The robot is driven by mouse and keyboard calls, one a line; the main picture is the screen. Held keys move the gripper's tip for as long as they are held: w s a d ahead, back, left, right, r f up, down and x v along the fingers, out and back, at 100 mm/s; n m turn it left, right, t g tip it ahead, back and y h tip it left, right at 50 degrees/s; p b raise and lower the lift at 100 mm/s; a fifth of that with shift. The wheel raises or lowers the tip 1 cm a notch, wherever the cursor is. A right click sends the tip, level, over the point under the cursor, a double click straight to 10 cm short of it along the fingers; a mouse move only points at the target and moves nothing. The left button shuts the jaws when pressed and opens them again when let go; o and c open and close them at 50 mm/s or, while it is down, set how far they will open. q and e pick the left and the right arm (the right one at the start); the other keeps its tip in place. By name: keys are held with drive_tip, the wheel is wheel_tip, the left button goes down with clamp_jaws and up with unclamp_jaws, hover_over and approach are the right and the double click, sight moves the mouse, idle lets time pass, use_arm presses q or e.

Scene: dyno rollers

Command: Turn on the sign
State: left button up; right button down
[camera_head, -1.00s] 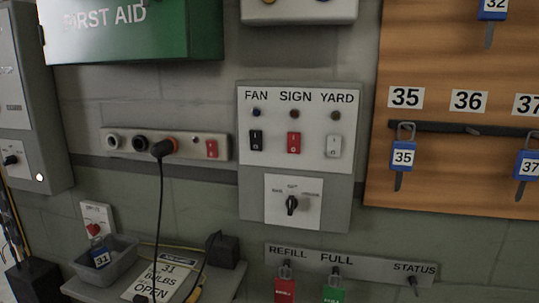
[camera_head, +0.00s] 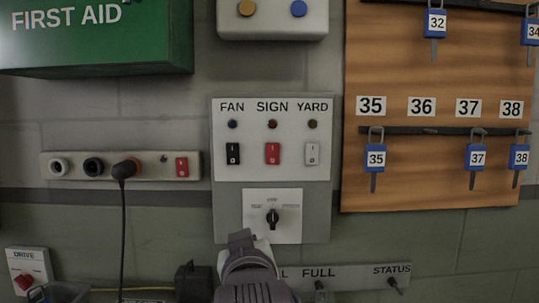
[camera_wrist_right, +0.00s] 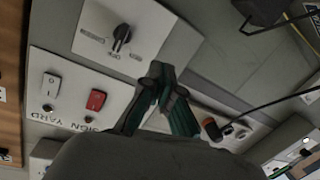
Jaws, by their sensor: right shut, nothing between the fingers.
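The red SIGN rocker switch (camera_head: 272,153) sits in the middle of the FAN, SIGN, YARD panel (camera_head: 221,172). It also shows in the right wrist view (camera_wrist_right: 96,100). The small SIGN lamp (camera_head: 272,124) above it looks dark. A black rotary knob (camera_head: 273,219) is on a white plate below the switches; the right wrist view shows it too (camera_wrist_right: 122,36). My right gripper (camera_head: 241,238) is shut and empty, in front of the panel's lower edge, below the switches. In the right wrist view its fingertips (camera_wrist_right: 158,72) are together. My left gripper is not in view.
A black FAN switch (camera_head: 233,154) and a pale YARD switch (camera_head: 312,154) flank the red one. A socket strip (camera_head: 64,166) with a plugged cable is to the left. A key board (camera_head: 420,75) hangs to the right. A STATUS strip (camera_head: 350,280) is below.

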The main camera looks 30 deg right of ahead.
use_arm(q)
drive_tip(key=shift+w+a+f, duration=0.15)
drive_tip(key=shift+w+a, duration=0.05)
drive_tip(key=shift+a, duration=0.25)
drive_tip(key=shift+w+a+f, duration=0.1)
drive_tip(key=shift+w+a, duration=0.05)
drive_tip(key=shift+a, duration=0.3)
use_arm(e)
drive_tip(key=s+r+m+t+h, duration=0.1)
drive_tip(key=s+r+m+h, duration=0.2)
drive_tip(key=s+r, duration=0.5)
wheel_tip(320, 180, up, 4)
drive_tip(key=shift+s+d+r+m, duration=0.2)
drive_tip(key=shift+s+d+m, duration=0.05)
drive_tip(key=shift+m, duration=0.35)
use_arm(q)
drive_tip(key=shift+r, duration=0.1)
use_arm(e)
drive_tip(key=p, duration=0.5)
approach(273, 146)
drive_tip(key=p+x, duration=0.6)
drive_tip(key=p, duration=0.4)
drive_tip(key=shift+w+d+p, duration=0.2)
drive_tip(key=shift+w+p, duration=0.05)
drive_tip(key=shift+p, duration=0.05)
drive_tip(key=shift+w+d, duration=0.15)
drive_tip(key=shift+w, duration=0.25)
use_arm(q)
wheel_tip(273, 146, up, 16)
